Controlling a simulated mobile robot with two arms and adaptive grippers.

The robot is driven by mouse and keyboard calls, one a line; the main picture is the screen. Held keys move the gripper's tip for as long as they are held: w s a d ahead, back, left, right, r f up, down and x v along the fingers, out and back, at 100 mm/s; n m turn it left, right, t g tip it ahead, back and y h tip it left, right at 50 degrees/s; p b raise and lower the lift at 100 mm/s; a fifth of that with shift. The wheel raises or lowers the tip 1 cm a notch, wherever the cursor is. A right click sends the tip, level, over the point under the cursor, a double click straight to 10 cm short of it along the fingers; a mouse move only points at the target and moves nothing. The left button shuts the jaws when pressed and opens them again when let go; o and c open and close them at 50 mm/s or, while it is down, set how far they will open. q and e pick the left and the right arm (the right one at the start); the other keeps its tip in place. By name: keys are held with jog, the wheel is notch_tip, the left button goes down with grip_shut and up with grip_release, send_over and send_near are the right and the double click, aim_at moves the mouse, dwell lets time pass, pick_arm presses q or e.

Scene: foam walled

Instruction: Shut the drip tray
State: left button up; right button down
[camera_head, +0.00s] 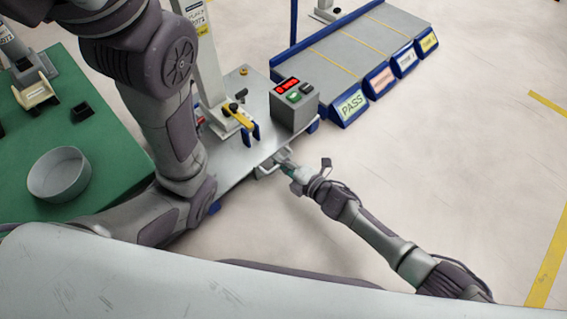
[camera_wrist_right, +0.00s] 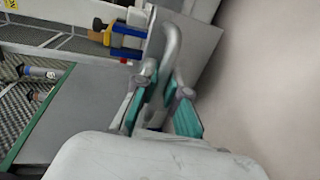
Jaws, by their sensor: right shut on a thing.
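The drip tray (camera_head: 267,170) shows as a small pale metal piece at the front edge of the grey bench. It appears to stand out a little from under the bench top. My right gripper (camera_head: 287,164) is at the tray's front, at the end of the arm from the lower right. In the right wrist view, a bent grey bar handle (camera_wrist_right: 173,42) runs down between the teal-padded fingers of the gripper (camera_wrist_right: 160,108), which is shut on it. The tray's inside is hidden. My left arm crosses the left of the head view; its gripper is out of the picture.
The bench (camera_head: 240,148) carries a grey box with a red display (camera_head: 292,102) and a yellow-and-blue clamp (camera_head: 243,120). Sorting lanes (camera_head: 365,50) with labelled blue ends stand behind. A green table (camera_head: 110,150) with a round grey dish (camera_head: 58,174) is left. Floor at right is clear.

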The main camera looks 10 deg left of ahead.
jog(key=shift+w+a, duration=0.1)
jog(key=shift+w, duration=0.05)
jog(key=c, duration=1.2)
grip_release()
jog(key=shift+a+r, duration=0.1)
jog(key=shift+a, duration=0.05)
jog(key=shift+s+d, duration=0.25)
jog(key=shift+d, duration=0.2)
jog(key=v, duration=1.1)
